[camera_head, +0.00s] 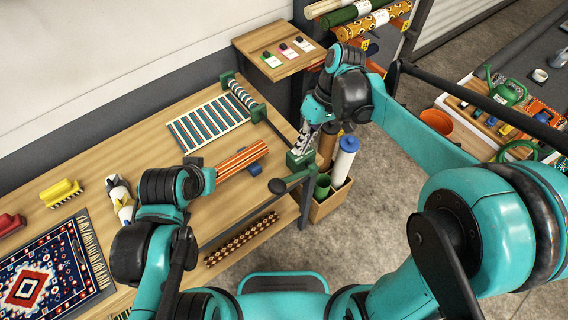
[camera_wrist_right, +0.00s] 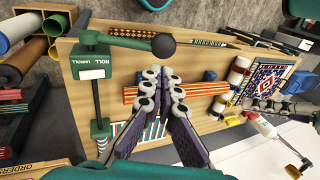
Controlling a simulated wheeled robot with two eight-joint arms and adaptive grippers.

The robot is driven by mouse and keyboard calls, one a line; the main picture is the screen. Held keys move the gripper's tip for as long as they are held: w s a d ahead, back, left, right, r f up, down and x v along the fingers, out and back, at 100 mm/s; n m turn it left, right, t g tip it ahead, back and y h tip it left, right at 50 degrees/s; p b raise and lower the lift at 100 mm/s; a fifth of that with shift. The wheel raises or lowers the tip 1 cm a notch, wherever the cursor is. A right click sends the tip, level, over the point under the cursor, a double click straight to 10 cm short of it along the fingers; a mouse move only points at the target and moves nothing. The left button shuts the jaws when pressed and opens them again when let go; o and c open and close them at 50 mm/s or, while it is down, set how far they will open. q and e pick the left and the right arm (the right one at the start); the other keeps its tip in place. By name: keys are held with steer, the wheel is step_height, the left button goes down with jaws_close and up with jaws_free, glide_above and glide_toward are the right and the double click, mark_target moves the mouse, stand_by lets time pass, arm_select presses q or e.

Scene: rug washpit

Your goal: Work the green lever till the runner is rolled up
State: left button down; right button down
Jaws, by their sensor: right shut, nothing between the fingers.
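The green lever (camera_head: 294,179) comes out of a green gearbox (camera_head: 301,160) at the right table edge and ends in a black knob (camera_head: 277,186). My right gripper (camera_head: 302,148) is shut and empty, close above the gearbox in the head view and apart from the knob.
An orange striped roll (camera_head: 243,158) rests on blue blocks beside the runner. A crate of rolls (camera_head: 327,204) stands right of the gearbox. A patterned rug (camera_head: 40,278) and a yellow brush (camera_head: 61,193) lie at left. A small board with knobs (camera_head: 284,50) is at the back.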

mark_target(278, 183)
arm_select(q)
steer(key=shift+a+r+n, duration=0.15)
steer(key=shift+r+n, duration=0.15)
steer(key=shift+r, duration=0.4)
arm_select(e)
steer(key=shift+w+a+r+n+g, duration=0.1)
steer(key=shift+w+a+n+g, duration=0.25)
steer(key=shift+w, duration=0.1)
arm_select(q)
steer(key=shift+s, duration=0.1)
